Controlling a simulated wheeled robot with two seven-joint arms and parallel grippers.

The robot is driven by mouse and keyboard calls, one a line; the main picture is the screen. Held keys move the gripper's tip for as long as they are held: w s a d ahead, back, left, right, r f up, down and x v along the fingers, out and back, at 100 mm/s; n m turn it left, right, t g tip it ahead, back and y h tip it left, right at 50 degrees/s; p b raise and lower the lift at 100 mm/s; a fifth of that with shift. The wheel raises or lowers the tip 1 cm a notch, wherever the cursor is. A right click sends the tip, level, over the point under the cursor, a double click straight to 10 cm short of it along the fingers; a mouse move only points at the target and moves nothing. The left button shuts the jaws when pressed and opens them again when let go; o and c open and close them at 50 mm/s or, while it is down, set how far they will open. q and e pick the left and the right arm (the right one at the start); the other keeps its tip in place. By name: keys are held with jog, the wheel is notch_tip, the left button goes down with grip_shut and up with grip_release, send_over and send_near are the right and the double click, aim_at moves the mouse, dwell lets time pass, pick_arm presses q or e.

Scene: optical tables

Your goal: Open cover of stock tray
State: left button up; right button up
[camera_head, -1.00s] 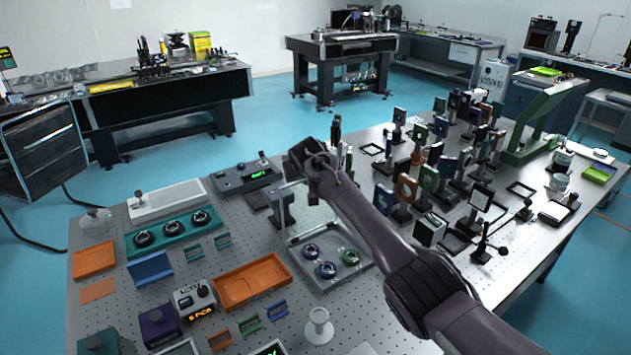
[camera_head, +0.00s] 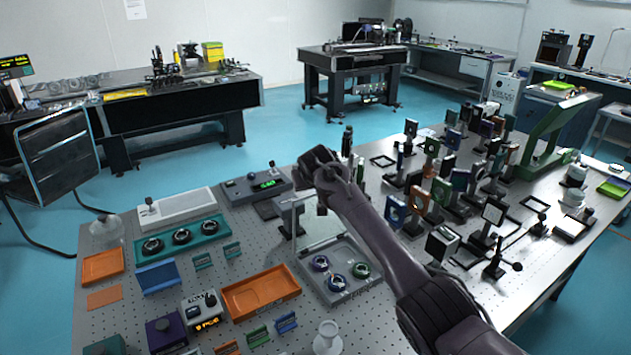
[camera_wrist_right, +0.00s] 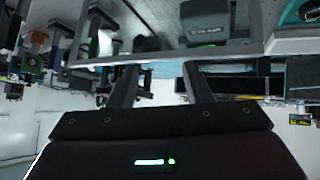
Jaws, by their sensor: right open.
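The stock tray (camera_head: 368,292) is a grey box on the optical table, with a few round blue and green-rimmed optics in it. Its clear cover (camera_head: 318,226) stands raised at a steep angle at the tray's back. My right gripper (camera_wrist_right: 160,70) is open; in the wrist view its two fingers reach up to a long grey bar or edge that may be the cover's frame. I cannot tell whether they touch it. In the head view my right arm hides the fingers and part of the cover. My left gripper is not in view.
An orange tray (camera_head: 258,291) lies left of the stock tray, and a white pedestal (camera_head: 327,338) stands in front. A control box (camera_head: 256,185) is behind left. Many mounted optics (camera_head: 440,192) crowd the table on the right, close to my arm.

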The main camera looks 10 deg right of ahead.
jog(key=shift+b+v, duration=0.65)
jog(key=shift+v, duration=2.25)
jog(key=shift+s+f, duration=0.1)
jog(key=shift+c, duration=0.2)
